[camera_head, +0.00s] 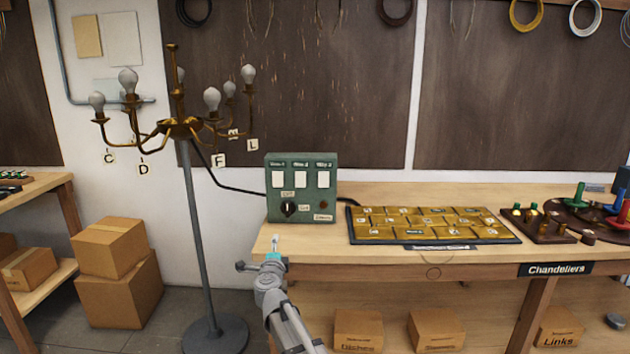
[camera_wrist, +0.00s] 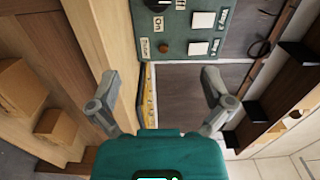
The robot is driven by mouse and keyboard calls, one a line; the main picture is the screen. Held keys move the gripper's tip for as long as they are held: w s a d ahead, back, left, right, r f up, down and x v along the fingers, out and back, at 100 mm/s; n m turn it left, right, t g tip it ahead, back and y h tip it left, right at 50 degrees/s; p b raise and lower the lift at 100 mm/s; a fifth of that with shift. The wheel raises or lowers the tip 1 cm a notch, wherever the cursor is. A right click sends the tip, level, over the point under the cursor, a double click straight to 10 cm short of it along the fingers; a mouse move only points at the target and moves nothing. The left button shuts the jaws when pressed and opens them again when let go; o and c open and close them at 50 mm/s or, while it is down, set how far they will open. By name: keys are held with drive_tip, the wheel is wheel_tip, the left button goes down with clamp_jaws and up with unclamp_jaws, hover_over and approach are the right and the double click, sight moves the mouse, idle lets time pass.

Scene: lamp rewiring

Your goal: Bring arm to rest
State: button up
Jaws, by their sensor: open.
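My gripper (camera_head: 275,243) is at the front left edge of the workbench, in front of the green switch box (camera_head: 301,187). In the wrist view its two fingers (camera_wrist: 160,78) are spread wide apart with nothing between them. My arm (camera_head: 285,315) reaches up to it from the bottom of the head view. The switch box, with a black dial and white labels, also shows at the top of the wrist view (camera_wrist: 180,42), beyond the fingers and apart from them.
A brass chandelier (camera_head: 180,127) with several bulbs stands on a grey pole left of the bench. A black tray (camera_head: 510,240) of gold tiles lies right of the box. Cardboard boxes (camera_head: 118,290) are stacked at left. Bare bench top (camera_head: 400,262) runs along the front edge.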

drive_tip(key=s+d+f+n+g+y, duration=0.1)
drive_tip(key=s+d+f+n+g, duration=0.75)
drive_tip(key=s+d, duration=0.3)
drive_tip(key=s+d+f+n+g+y, duration=0.1)
drive_tip(key=s+d+f+n+g, duration=0.6)
drive_tip(key=s+d+f+n, duration=0.45)
drive_tip(key=s+d+r+m+g+h, duration=0.2)
drive_tip(key=s+d+g, duration=0.1)
drive_tip(key=s+d, duration=0.3)
wheel_tip(320, 180, up, 14)
drive_tip(key=s+p, duration=0.1)
drive_tip(key=p, duration=1.4)
drive_tip(key=shift+a, duration=0.45)
